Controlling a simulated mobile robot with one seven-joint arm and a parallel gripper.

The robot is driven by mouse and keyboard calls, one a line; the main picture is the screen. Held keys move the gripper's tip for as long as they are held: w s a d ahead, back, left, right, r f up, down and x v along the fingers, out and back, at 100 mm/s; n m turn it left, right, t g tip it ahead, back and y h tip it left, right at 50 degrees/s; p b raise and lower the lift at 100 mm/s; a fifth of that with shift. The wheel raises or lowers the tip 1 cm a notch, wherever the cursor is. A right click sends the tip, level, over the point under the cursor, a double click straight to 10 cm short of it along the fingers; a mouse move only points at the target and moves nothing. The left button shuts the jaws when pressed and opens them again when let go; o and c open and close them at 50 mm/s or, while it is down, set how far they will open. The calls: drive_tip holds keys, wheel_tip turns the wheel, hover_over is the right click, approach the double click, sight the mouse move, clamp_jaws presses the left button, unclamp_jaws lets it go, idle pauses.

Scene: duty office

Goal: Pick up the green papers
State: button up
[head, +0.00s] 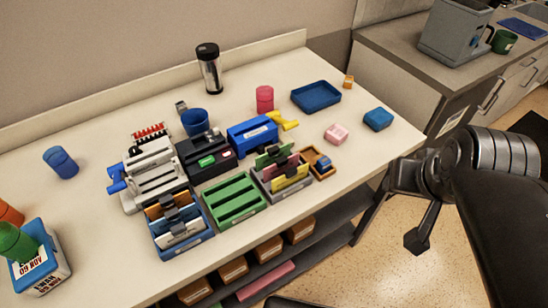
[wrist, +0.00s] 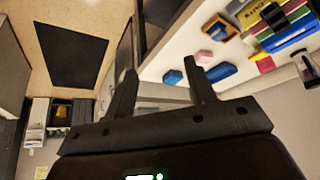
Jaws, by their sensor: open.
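The green papers (head: 272,156) stand upright in the rear slot of a grey sorter (head: 265,188) on the long table, behind pink and yellow papers. A dark clip-like piece shows against them. In the wrist view the coloured sorters are upside down at the top right, and the green papers there are hard to single out. My gripper (wrist: 160,72) is open and empty, its two dark fingers apart. In the head view my gripper (head: 408,190) hangs past the table's right edge, well away from the sorter.
A green tray (head: 236,200) stands left of the grey sorter, and a small wooden tray (head: 318,162) right of it. Behind are a blue device with a yellow handle (head: 254,134) and a black box (head: 204,152). A pink block (head: 336,133) and blue block (head: 377,119) lie nearer my gripper.

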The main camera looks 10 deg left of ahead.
drive_tip(key=c, duration=0.5)
drive_tip(key=m+g, duration=0.6)
drive_tip(key=m, duration=0.3)
approach(273, 149)
drive_tip(key=shift+s+d, duration=0.15)
drive_tip(key=shift+d, duration=0.05)
drive_tip(key=shift+a+f, duration=0.15)
drive_tip(key=shift+f, duration=0.25)
wheel_tip(273, 149, down, 10)
drive_tip(key=shift+f, duration=0.1)
